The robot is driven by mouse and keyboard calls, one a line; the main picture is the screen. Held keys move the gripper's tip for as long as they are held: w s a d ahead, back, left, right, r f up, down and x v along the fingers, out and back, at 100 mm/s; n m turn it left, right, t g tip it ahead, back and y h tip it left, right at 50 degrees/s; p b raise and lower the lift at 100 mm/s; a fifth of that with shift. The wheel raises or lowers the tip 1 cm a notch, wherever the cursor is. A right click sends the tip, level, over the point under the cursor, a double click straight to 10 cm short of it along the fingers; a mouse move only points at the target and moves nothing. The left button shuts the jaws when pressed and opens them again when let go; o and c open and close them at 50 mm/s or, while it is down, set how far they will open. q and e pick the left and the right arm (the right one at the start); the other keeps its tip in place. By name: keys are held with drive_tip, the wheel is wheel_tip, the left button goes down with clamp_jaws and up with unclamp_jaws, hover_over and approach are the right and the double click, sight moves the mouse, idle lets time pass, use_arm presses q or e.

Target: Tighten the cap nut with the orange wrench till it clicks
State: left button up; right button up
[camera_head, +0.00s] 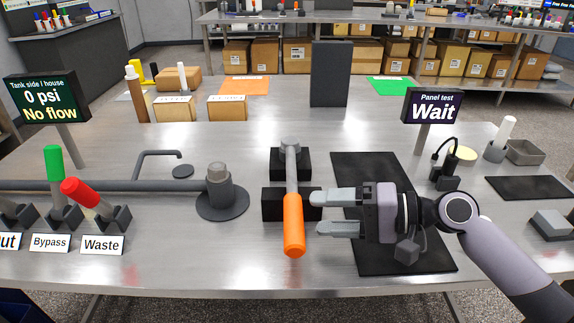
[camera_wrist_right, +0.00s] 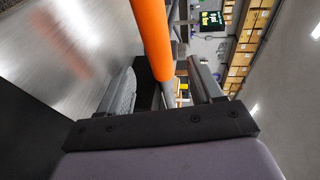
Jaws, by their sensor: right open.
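The orange wrench (camera_head: 293,222) rests on two black holder blocks in the middle of the bench. Its grey head lies at the far block and its orange handle points toward the bench's front edge. The cap nut (camera_head: 217,171) sits on top of a grey pipe fitting with a round base, left of the wrench. My right gripper (camera_head: 318,213) is open, just right of the wrench, its fingers pointing left at the handle. In the right wrist view the orange handle (camera_wrist_right: 153,38) shows beyond and between the open fingers; contact cannot be told. My left gripper is not in view.
A black mat (camera_head: 375,170) lies under my right gripper. A "Wait" panel (camera_head: 432,107) stands behind it. At left are green (camera_head: 54,163) and red (camera_head: 79,191) valve levers, a grey pipe (camera_head: 120,186) and a "No flow" display (camera_head: 42,99). A dark upright panel (camera_head: 330,74) stands at the back.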

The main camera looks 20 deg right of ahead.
sight(294, 213)
drive_tip(key=shift+w+a, duration=0.25)
drive_tip(key=shift+a, duration=0.45)
drive_tip(key=p+x, duration=0.1)
drive_tip(key=x, duration=0.4)
drive_tip(key=shift+f, duration=0.15)
drive_tip(key=shift+c, duration=0.3)
clamp_jaws()
drive_tip(key=shift+w, duration=0.1)
